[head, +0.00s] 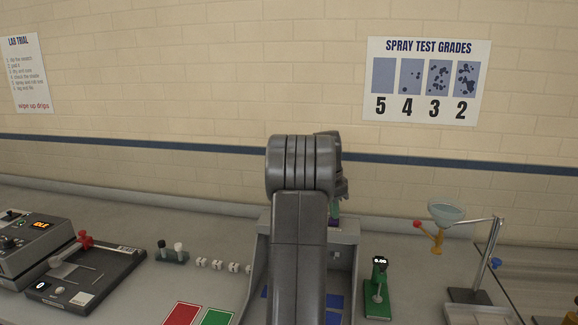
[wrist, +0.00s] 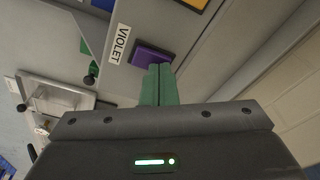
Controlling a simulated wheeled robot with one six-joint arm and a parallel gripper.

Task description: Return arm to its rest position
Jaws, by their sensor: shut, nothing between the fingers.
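My arm rises through the middle of the head view and hides part of the grey machine (head: 345,236) behind it. My gripper (wrist: 160,68) shows in the wrist view with its green fingers closed together and nothing between them. The fingertips are beside a purple block (wrist: 152,56) on a grey panel next to a "VIOLET" label (wrist: 119,44); I cannot tell whether they touch it. In the head view the gripper is mostly hidden behind my arm.
A control box (head: 30,245) and a black device with a red knob (head: 85,268) stand at left. Red (head: 181,314) and green (head: 217,317) cards lie in front. A green gauge (head: 377,290) and a funnel stand (head: 470,255) are at right. The wall is behind.

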